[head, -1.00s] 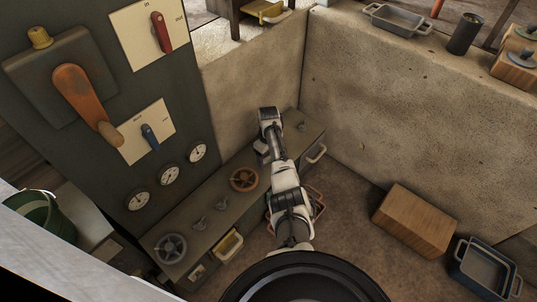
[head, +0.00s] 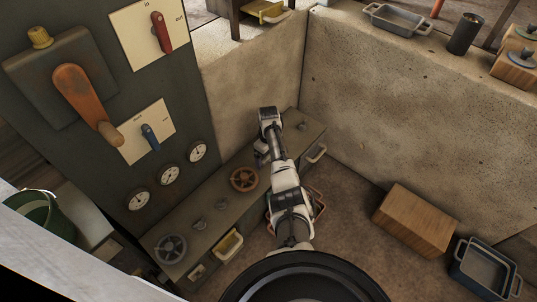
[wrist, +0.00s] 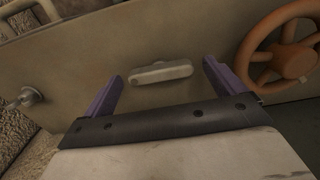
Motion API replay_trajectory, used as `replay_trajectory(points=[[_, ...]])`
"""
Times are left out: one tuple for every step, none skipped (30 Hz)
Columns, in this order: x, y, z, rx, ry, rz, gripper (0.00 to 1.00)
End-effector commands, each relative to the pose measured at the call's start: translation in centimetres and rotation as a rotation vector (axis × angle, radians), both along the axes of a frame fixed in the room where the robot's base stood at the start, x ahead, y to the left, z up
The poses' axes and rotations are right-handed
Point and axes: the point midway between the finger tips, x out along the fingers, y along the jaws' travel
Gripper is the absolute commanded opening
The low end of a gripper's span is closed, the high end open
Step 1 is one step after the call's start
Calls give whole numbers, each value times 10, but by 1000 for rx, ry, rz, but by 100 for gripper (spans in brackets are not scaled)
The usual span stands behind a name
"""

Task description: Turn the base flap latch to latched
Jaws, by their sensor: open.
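The base flap latch (wrist: 161,72) looks like a short, pale, rounded bar on a drab panel in the wrist view. It lies nearly level in that picture, tilted slightly up to the right. My gripper (wrist: 160,84) is open, with one purple finger to the left of the bar and one to the right. The bar shows between the fingertips, with a gap on each side; I cannot tell how far the tips are from the panel. In the head view my gripper (head: 262,156) is small and partly hidden by my arm over the low base unit (head: 222,219), and the latch cannot be made out.
An orange handwheel (wrist: 292,58) is close to the right finger; it also shows in the head view (head: 244,179). A small metal knob (wrist: 27,98) is at the left. A dark panel with levers and gauges (head: 90,165) stands left, and concrete walls (head: 400,105) rise behind.

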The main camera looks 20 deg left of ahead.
Motion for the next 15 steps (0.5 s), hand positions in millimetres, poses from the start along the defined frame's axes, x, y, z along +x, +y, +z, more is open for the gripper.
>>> replay_trajectory(points=[[0,0,0,0,0,0,95],[0,0,0,0,0,0,95],[0,0,2,0,0,-1,95],[0,0,4,1,0,-1,95],[0,0,7,2,-2,-1,95],[1,0,12,2,-2,-1,95],[0,0,16,2,-2,-1,95],[0,0,21,2,-2,-1,95],[0,0,29,2,-2,-1,95],[0,0,36,2,-2,-1,95],[1,1,42,3,-3,-1,95],[0,1,52,2,-3,0,95],[0,0,59,2,-3,0,95],[0,0,67,2,-3,0,95],[0,1,76,2,-3,0,95]])
